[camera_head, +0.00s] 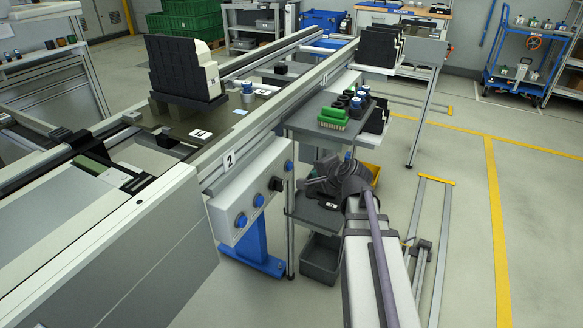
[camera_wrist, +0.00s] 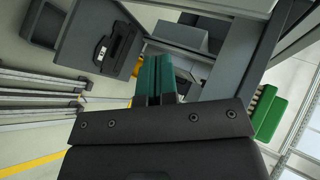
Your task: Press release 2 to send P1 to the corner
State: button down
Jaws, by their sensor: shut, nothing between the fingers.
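The station box marked "2" (camera_head: 250,187) hangs on the near side of the conveyor in the head view. Its sloped face carries blue buttons, a lower left one (camera_head: 241,220) and one to its right (camera_head: 259,200), plus a black switch (camera_head: 276,183). A pallet (camera_head: 178,128) sits on the conveyor behind the box, bearing a black fixture with a pale part (camera_head: 210,72); its white label (camera_head: 200,133) is too small to read. My gripper (camera_wrist: 158,65) shows teal fingers together, empty, in the wrist view. In the head view my wrist is right of the box, apart from the buttons.
A grey side table (camera_head: 310,120) with a green block (camera_head: 333,118) and dark cups stands behind my wrist. A dark bin (camera_head: 320,258) is on the floor below. The blue conveyor leg (camera_head: 252,245) stands under the box.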

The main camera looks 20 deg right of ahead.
aim_at(290, 166)
jog(key=shift+w+a, duration=1.5)
jog(key=shift+w, duration=0.25)
dwell(0.7)
jog(key=shift+w+a, duration=0.25)
jog(key=shift+w, duration=0.1)
jog(key=shift+w+a, duration=0.3)
jog(key=shift+w, duration=0.05)
dwell(0.6)
jog(key=shift+s, duration=0.1)
dwell(0.4)
jog(key=shift+s+d, duration=0.55)
jog(key=shift+s, duration=0.05)
